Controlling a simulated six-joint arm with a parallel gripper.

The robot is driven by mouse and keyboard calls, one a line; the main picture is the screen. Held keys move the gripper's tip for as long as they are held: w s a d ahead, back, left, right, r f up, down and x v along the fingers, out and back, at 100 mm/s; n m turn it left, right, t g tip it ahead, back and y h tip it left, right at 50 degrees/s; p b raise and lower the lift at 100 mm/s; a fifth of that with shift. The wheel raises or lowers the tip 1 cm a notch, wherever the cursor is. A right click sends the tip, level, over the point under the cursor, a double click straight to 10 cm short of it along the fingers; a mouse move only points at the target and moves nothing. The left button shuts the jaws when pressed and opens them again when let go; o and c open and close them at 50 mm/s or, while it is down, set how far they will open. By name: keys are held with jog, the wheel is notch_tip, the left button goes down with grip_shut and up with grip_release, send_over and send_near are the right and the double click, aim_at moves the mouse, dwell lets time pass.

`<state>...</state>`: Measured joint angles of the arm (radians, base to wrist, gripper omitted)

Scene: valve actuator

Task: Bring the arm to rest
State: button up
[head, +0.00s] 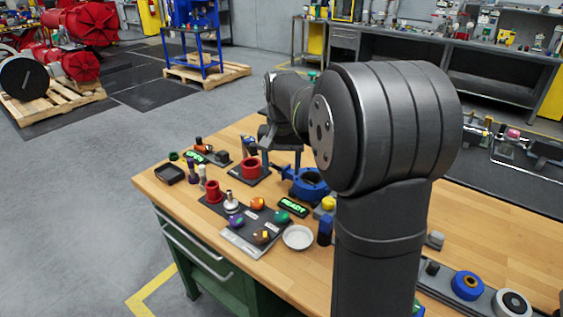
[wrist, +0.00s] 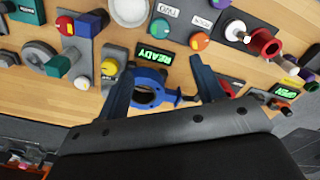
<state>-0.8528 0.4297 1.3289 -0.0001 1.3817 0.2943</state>
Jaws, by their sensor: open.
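My arm reaches from the right foreground over the wooden bench (head: 460,217) in the head view. My gripper (head: 281,160) is above the bench, partly hidden by my arm. In the wrist view my gripper (wrist: 162,76) has its two fingers wide apart with nothing held. A blue ring-shaped valve part (head: 308,185) shows between and below the fingers, and also in the wrist view (wrist: 146,92). I cannot tell the exact height of the fingers above it. A green display reading READY (head: 293,207) is beside it.
Around the gripper are a red cylinder (head: 250,167), a panel of coloured knobs (head: 240,240), a white dish (head: 298,237), a black tray (head: 170,174) and another green display (head: 195,157). A strip with round parts (head: 440,280) lies at the right front. Bare bench shows at the right.

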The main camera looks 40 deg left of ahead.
aim_at(281, 214)
jog(key=shift+r, duration=0.45)
jog(key=shift+f, duration=0.15)
notch_tip(281, 214, down, 17)
jog(key=shift+f, duration=0.1)
dwell(0.7)
jog(key=shift+f, duration=0.2)
jog(key=shift+r+n, duration=0.15)
jog(key=shift+n, duration=0.25)
jog(key=n, duration=0.4)
jog(key=shift+n, duration=0.4)
jog(key=shift+r+n, duration=0.3)
jog(key=shift+r, duration=0.1)
notch_tip(281, 214, up, 15)
dwell(1.3)
